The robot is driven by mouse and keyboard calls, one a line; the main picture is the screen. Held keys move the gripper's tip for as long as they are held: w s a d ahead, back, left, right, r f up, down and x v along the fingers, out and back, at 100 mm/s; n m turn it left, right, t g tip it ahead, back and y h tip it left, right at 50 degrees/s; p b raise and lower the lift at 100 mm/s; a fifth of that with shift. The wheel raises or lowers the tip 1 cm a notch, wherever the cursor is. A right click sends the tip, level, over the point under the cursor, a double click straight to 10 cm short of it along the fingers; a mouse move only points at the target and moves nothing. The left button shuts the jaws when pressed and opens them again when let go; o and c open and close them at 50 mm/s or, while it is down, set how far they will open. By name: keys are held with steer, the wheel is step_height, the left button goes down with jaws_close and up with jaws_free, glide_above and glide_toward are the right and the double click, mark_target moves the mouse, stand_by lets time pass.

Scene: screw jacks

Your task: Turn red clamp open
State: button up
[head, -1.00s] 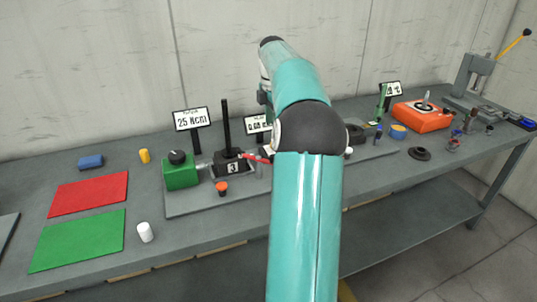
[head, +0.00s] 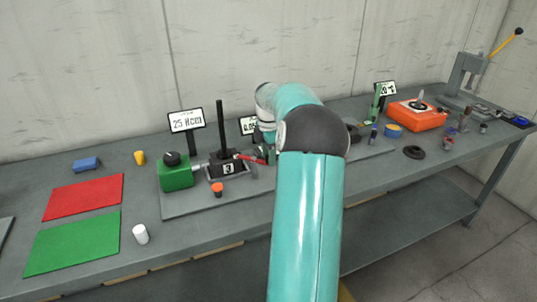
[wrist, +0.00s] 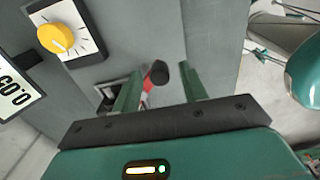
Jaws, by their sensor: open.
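The red clamp lever (head: 248,157) sticks out to the right from the black block marked 3 (head: 228,167) on the grey plate. In the wrist view the red lever (wrist: 147,86) ends in a black knob (wrist: 158,73). My gripper (wrist: 161,80) is open, with one green finger on each side of the lever and knob. I cannot tell whether either finger touches it. In the head view my arm hides most of the gripper, which is low beside the lever's end.
A green box (head: 176,173) with a black knob stands left of the block. A black post (head: 220,125) rises behind the block. An orange-capped piece (head: 217,189) stands in front. In the wrist view, a yellow dial (wrist: 56,38) and display (wrist: 17,98) lie left.

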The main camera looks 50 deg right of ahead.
jaws_close()
steer(key=shift+a, duration=0.1)
steer(key=w+a+m, duration=0.4)
steer(key=a+m, duration=0.2)
steer(key=m, duration=1.2)
steer(key=shift+a, duration=0.15)
stand_by(0.5)
jaws_free()
